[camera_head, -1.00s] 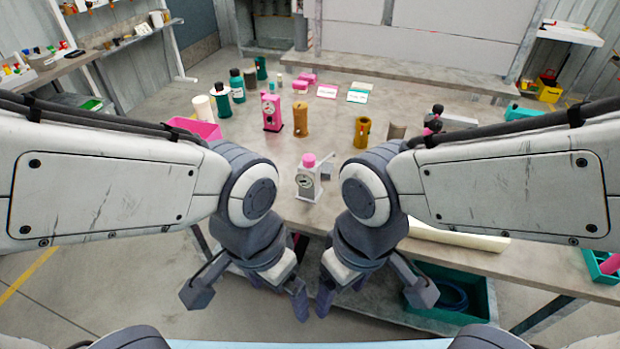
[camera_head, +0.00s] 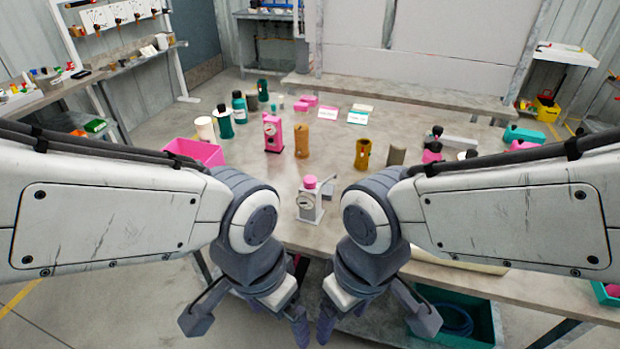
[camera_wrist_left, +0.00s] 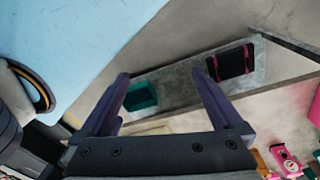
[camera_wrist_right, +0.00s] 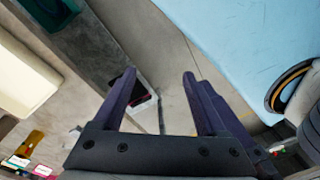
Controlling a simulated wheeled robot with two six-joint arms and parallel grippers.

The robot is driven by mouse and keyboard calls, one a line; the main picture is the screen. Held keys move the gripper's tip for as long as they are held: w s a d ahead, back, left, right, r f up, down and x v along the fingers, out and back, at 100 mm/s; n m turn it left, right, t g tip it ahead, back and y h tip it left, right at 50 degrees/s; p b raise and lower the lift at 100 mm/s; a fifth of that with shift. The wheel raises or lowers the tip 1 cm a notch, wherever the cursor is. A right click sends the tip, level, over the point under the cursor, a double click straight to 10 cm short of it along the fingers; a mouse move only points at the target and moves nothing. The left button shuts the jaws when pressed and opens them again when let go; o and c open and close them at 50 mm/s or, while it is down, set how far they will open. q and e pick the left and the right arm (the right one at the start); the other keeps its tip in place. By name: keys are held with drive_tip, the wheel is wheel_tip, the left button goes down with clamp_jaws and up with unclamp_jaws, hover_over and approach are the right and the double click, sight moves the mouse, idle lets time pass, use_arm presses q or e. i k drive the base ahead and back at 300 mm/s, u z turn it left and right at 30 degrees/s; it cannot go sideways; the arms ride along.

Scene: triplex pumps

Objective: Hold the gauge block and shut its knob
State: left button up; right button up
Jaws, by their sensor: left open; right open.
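A white gauge block (camera_head: 308,206) with a round dial on its front and a pink cap-like knob (camera_head: 310,182) on top stands upright near the front edge of the table, between my arms. A grey part shows at its right side; its shape is hard to make out. My left gripper (camera_head: 298,328) and my right gripper (camera_head: 327,328) hang in front of the table edge, nearer to me than the block and apart from it. In the left wrist view my left gripper (camera_wrist_left: 160,78) is open and empty. In the right wrist view my right gripper (camera_wrist_right: 160,75) is open and empty.
A pink block with a dial (camera_head: 273,134), a brown cylinder (camera_head: 302,141) and an ochre cylinder (camera_head: 362,154) stand behind. A pink bin (camera_head: 196,150) is at left. Green bottles stand beyond it. A green crate (camera_head: 455,312) sits below the table.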

sight(309, 181)
drive_tip(key=u, duration=1.95)
drive_tip(key=k, duration=1.3)
drive_tip(key=z, duration=1.35)
drive_tip(key=i, duration=0.55)
